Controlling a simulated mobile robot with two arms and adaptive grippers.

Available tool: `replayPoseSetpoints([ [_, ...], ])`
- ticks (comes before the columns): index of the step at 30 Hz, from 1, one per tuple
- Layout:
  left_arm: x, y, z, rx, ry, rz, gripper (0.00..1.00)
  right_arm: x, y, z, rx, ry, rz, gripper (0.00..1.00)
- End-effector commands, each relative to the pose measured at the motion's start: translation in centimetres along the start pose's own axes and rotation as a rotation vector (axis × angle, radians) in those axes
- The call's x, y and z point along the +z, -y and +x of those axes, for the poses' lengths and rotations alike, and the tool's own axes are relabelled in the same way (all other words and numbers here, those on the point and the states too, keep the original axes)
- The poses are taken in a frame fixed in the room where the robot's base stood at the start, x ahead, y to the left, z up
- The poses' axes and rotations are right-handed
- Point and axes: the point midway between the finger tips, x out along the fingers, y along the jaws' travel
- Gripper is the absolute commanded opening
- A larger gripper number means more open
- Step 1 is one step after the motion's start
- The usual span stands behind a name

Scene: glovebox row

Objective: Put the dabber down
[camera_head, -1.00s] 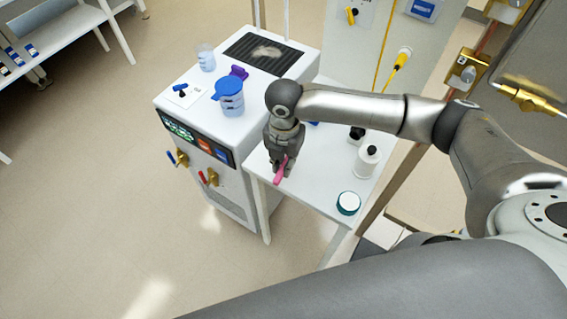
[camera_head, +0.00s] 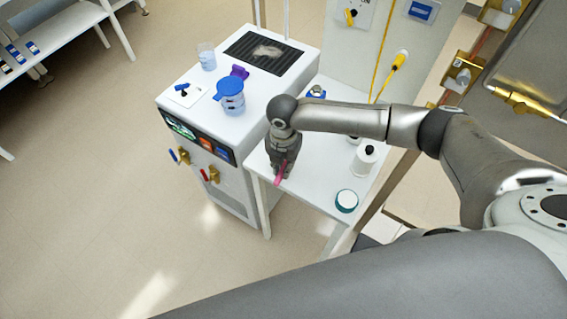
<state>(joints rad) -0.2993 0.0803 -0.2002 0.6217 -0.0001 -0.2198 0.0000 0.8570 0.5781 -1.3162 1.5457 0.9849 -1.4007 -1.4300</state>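The dabber is most likely the slim pink item (camera_head: 280,175) at the fingertips of my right gripper (camera_head: 281,168). My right arm reaches in from the right, and the gripper points down over the near left part of the white side table (camera_head: 313,195). The fingers look closed around the pink item. Its lower end is at or just above the tabletop; I cannot tell whether it touches. The gripper hides its upper part. My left gripper is not in view.
A teal-rimmed round jar (camera_head: 346,201) and a white bottle (camera_head: 364,160) stand on the side table right of the gripper. A white cabinet (camera_head: 205,110) adjoins on the left, with a blue-lidded jug (camera_head: 231,98) and a clear beaker (camera_head: 207,57). Table space between gripper and jar is clear.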

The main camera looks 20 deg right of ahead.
Motion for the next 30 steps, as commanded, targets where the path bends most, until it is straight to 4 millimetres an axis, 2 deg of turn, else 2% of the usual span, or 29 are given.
replayPoseSetpoints([
  [1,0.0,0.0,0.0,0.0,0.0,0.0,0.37,0.0,0.0,0.0,0.0,0.0,0.0,0.22],
  [5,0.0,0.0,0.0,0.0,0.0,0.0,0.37,0.0,0.0,0.0,0.0,0.0,0.0,0.37],
  [14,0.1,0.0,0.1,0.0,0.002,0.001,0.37,0.0,0.0,0.0,0.0,0.0,0.0,0.37],
  [20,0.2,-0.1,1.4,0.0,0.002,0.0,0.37,0.0,0.0,0.3,0.002,0.001,-0.001,0.37],
  [23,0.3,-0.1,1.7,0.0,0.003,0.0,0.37,0.1,-0.1,-2.2,0.005,0.002,0.0,0.37],
  [27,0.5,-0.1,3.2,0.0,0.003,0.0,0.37,0.6,-0.3,-5.1,0.006,0.004,-0.001,0.37],
  [30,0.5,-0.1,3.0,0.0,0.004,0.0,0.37,0.5,-0.3,-7.4,0.003,0.002,0.0,0.37],
])
